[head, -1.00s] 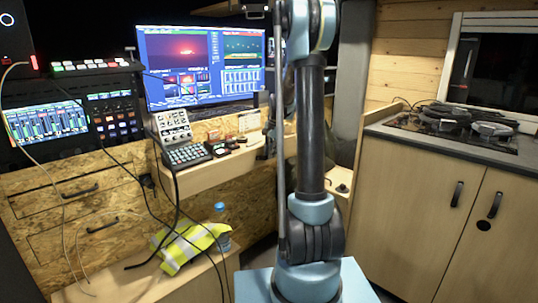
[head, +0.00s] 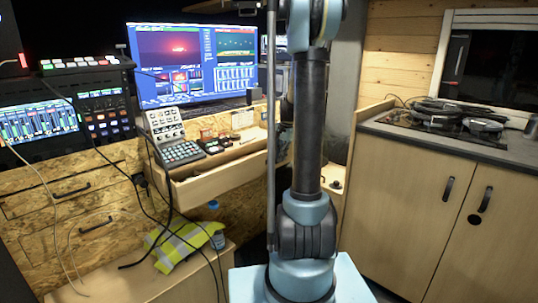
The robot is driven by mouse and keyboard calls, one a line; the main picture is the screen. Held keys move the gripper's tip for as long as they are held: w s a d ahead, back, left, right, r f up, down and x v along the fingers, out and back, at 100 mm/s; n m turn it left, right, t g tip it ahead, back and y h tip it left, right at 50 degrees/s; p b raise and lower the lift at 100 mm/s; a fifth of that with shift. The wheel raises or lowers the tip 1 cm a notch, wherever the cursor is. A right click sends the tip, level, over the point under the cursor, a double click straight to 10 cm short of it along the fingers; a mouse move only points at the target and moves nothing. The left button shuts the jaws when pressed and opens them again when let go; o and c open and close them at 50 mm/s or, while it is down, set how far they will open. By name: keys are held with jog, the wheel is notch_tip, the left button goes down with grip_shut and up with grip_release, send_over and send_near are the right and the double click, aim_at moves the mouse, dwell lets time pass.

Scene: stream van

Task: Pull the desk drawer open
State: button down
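The light wooden desk (head: 215,141) stands in the middle, below a large monitor. Under its top, the desk drawer (head: 225,185) juts out toward me, with a gap showing its inside between the desktop edge and the pale front panel. It is at least partly open. Its right end is partly hidden behind my arm. My gripper is outside the view, so its relation to the drawer cannot be seen.
Cables hang in front of the desk's left side. A hi-vis vest (head: 180,245) and a bottle (head: 213,212) sit on a low wooden bench (head: 130,285). Chipboard drawers (head: 80,205) are shut at left. A cabinet (head: 420,200) with a hob stands at right.

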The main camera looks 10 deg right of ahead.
jog(key=shift+s+d, duration=0.65)
jog(key=shift+s, duration=0.15)
jog(key=c, duration=2)
grip_release()
jog(key=shift+c, duration=0.2)
notch_tip(320, 180, up, 12)
jog(key=s+d, duration=0.1)
jog(key=shift+s+d+f, duration=0.15)
jog(key=shift+s+f, duration=0.05)
jog(key=shift+s, duration=0.2)
